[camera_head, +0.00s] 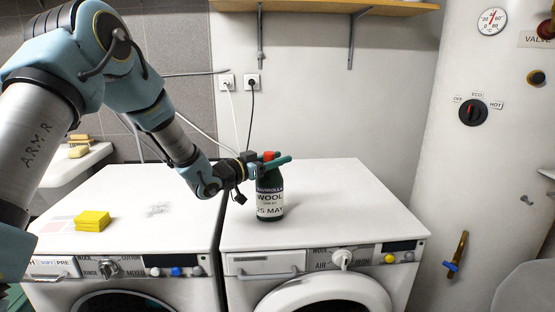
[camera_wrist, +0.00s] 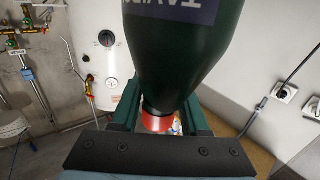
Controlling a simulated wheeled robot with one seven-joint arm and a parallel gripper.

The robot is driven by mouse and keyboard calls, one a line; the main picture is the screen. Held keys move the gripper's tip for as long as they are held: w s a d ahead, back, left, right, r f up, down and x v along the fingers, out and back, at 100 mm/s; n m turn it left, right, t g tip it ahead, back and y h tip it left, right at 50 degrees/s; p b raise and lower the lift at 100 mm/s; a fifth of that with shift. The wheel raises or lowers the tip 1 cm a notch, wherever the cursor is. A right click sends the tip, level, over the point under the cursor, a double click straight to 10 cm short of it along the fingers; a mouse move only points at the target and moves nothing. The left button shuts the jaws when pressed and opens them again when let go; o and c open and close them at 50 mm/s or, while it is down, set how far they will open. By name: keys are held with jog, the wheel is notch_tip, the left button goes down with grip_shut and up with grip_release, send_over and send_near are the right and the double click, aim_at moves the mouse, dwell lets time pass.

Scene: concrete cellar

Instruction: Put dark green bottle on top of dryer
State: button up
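The dark green bottle (camera_head: 269,196) has a red cap and a white label reading WOOL and 25 MAY. It is upright, and its base appears to rest on the white top of the dryer (camera_head: 345,200), the right-hand machine with AIR and IRON on its panel. My gripper (camera_head: 275,161) is at the bottle's neck, with its green fingers on either side. In the wrist view the bottle (camera_wrist: 180,50) fills the upper middle, cap toward the palm, between the fingers (camera_wrist: 160,112). The bottle hides the fingertips, so I cannot tell whether they grip it.
The washing machine (camera_head: 150,215) stands on the left, with yellow sponges (camera_head: 92,220) on it. A wooden shelf (camera_head: 330,6) hangs above the sockets (camera_head: 240,81). A white boiler (camera_head: 490,130) stands at the right. The dryer top right of the bottle is clear.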

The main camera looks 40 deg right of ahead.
jog(key=o, duration=0.4)
jog(key=shift+r, duration=0.1)
jog(key=shift+a, duration=0.1)
jog(key=a+b, duration=0.3)
jog(key=a, duration=0.8)
jog(key=shift+w+a, duration=0.4)
